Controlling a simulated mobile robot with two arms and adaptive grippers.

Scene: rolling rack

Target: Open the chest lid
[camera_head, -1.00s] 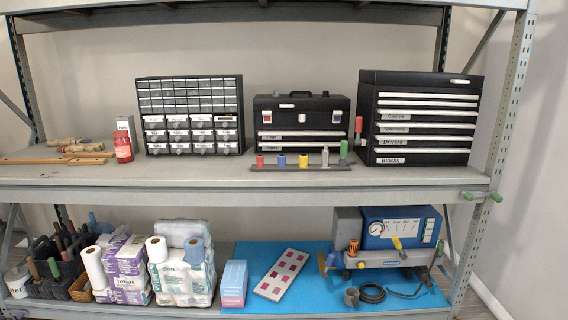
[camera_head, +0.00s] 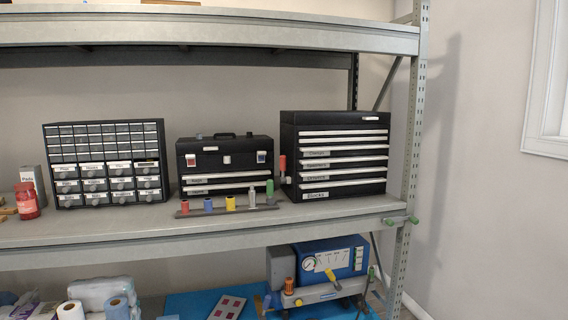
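A large black tool chest (camera_head: 293,162) stands at the right end of the middle shelf. Its lid (camera_head: 330,117) is shut, with a small white label or latch on its front. Below the lid are several drawers with pale pull strips, all shut, the lowest labelled "Blocks". A smaller black toolbox (camera_head: 225,160) with a top handle and two drawers stands left of it, also closed. Neither of my grippers is in view.
A small-parts cabinet (camera_head: 106,162) stands on the left of the shelf (camera_head: 130,232). A rail of coloured cylinders (camera_head: 222,209) lies along the front edge before the toolbox. Green-tipped handles (camera_head: 400,220) stick out at the right post. A blue machine (camera_head: 335,259) sits on the lower shelf.

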